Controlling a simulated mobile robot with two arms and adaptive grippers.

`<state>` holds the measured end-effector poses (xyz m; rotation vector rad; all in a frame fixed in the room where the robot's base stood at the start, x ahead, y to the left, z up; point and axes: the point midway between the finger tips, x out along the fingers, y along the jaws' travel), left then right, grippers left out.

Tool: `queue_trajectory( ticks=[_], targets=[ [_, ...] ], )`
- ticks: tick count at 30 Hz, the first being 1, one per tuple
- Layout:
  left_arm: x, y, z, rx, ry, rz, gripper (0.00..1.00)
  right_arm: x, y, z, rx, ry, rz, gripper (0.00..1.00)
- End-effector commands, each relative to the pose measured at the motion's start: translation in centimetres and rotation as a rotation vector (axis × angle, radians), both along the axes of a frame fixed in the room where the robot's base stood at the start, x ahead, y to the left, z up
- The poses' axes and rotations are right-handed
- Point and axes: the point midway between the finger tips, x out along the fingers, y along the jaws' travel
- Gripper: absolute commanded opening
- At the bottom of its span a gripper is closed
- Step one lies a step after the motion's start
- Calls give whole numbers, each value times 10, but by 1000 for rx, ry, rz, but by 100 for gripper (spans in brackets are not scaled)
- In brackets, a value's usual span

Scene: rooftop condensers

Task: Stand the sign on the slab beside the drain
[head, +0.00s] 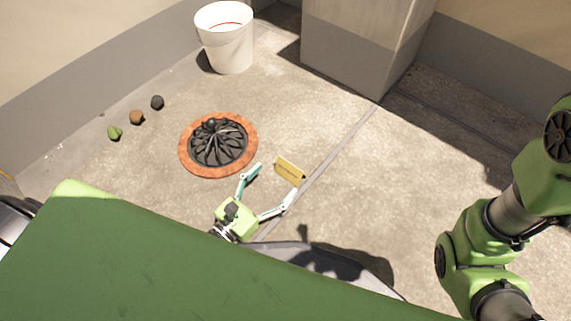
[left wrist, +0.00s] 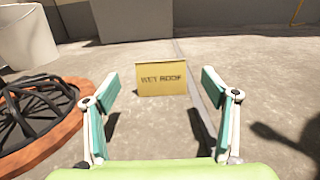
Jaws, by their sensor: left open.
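The sign (head: 290,169) is a small yellow tent-shaped board standing upright on the slab (head: 330,219), just right of the drain. In the left wrist view the sign (left wrist: 161,79) reads "WET ROOF" and stands ahead of the fingers, between them in the picture. The drain (head: 217,145) is a black domed grate in an orange-brown ring; its edge also shows in the left wrist view (left wrist: 75,128). My left gripper (head: 273,188) is open and empty, its fingers apart and clear of the sign. My right gripper is out of view; only my right arm shows.
A white bucket (head: 226,45) stands at the back by the wall. Three small lumps, green (head: 114,133), brown (head: 136,117) and dark (head: 157,102), lie left of the drain. A grey block (head: 358,45) stands at the back. A seam runs right of the sign; floor beyond it is clear.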

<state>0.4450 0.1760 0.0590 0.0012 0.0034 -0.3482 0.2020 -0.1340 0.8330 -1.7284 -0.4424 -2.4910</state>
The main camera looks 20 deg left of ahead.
Motion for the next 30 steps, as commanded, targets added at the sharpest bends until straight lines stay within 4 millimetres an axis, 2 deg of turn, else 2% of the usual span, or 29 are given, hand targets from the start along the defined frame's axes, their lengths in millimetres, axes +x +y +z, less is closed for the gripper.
queue_trajectory(
  ticks=[1, 3, 9, 17, 19, 22, 23, 25, 26, 27, 29, 30],
  targets=[
    [-11, 4, 3, 2, 3, -1, 78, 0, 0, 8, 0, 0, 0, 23],
    [-21, 8, 3, 2, 2, -1, 78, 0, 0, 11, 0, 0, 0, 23],
    [-38, 14, 2, -2, -2, -1, 78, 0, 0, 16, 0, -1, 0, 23],
    [-40, 14, 1, -3, -2, 0, 78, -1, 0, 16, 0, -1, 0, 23],
    [-34, 13, 4, -21, -1, 9, 78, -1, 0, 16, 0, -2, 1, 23],
    [-7, 6, 20, -108, 10, 47, 78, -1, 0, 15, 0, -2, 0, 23],
    [7, 1, 29, -159, 19, 64, 78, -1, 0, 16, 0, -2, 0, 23],
    [46, -13, 60, -326, 48, 103, 78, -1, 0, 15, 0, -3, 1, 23],
    [65, -21, 78, -419, 64, 114, 78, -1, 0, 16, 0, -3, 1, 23],
    [91, -35, 107, -561, 89, 115, 78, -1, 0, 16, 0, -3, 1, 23],
    [122, -60, 156, -777, 130, 82, 78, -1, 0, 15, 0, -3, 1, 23],
    [137, -76, 191, -914, 158, 40, 78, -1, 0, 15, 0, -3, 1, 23]
  ],
)
